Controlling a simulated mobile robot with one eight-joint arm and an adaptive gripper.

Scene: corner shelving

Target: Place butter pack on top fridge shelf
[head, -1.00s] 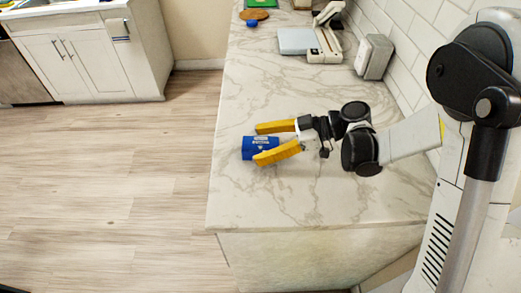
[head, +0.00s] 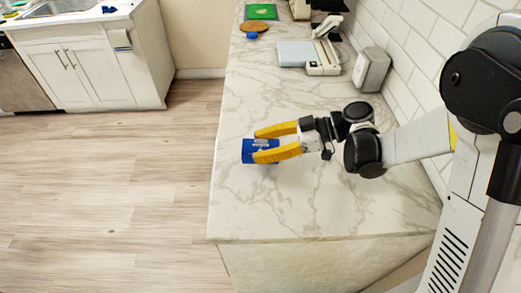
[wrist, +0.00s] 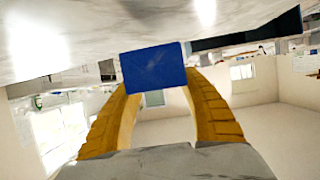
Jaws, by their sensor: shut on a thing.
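The butter pack is a small blue box (head: 249,150) with pale print, at the left edge of the marble counter in the head view. My gripper (head: 265,145) has yellow fingers shut on the pack from the right. In the wrist view the plain blue face of the pack (wrist: 153,68) sits between the tips of my gripper (wrist: 155,82). I cannot tell whether the pack touches the counter or is just above it. No fridge shelf is recognisable in either view.
The marble counter (head: 285,205) is bare around my gripper. A grey box (head: 371,69) and a white scale-like appliance (head: 322,58) stand farther back by the tiled wall. A sink cabinet (head: 85,70) stands at the far left. Open wooden floor (head: 110,190) lies left of the counter.

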